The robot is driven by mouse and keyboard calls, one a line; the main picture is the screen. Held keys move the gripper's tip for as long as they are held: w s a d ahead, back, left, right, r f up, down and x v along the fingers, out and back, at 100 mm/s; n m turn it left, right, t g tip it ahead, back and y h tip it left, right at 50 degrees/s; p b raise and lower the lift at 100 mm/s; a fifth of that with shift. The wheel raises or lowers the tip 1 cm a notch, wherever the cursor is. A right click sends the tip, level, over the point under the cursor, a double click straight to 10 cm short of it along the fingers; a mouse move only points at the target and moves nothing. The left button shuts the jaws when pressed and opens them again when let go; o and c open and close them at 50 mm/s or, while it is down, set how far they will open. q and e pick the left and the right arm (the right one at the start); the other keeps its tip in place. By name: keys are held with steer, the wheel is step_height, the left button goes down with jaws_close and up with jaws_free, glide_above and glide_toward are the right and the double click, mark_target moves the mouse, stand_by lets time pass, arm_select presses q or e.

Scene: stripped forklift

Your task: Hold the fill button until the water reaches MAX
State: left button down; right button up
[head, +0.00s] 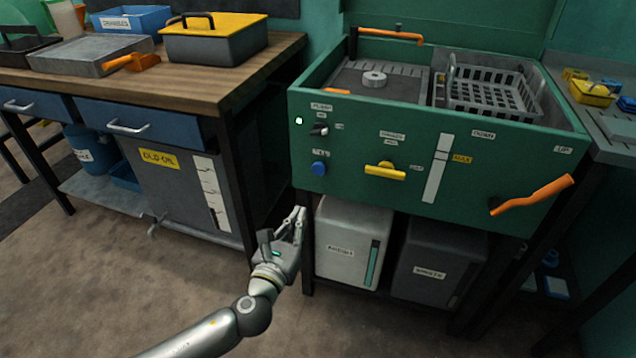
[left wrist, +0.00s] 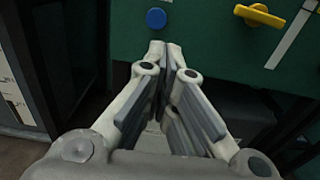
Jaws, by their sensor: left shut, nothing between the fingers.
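The blue round button (head: 319,169) sits on the left of the green washer's front panel, under a small label. It also shows in the left wrist view (left wrist: 156,18), just beyond my fingertips. My right gripper is not in view.
A yellow handle (head: 385,171) is right of the button, and an orange crank (head: 533,194) sticks out at the panel's right. A light container (head: 352,241) and a dark one (head: 437,262) stand beneath. A wooden workbench (head: 262,55) is at left. The floor between is clear.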

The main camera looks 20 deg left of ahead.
mark_target(319, 169)
arm_select(q)
steer(key=w, duration=0.4)
steer(key=w+b, duration=0.1)
steer(key=w, duration=0.4)
steer(key=w+b, duration=0.1)
steer(key=w, duration=0.4)
steer(key=shift+d, duration=0.25)
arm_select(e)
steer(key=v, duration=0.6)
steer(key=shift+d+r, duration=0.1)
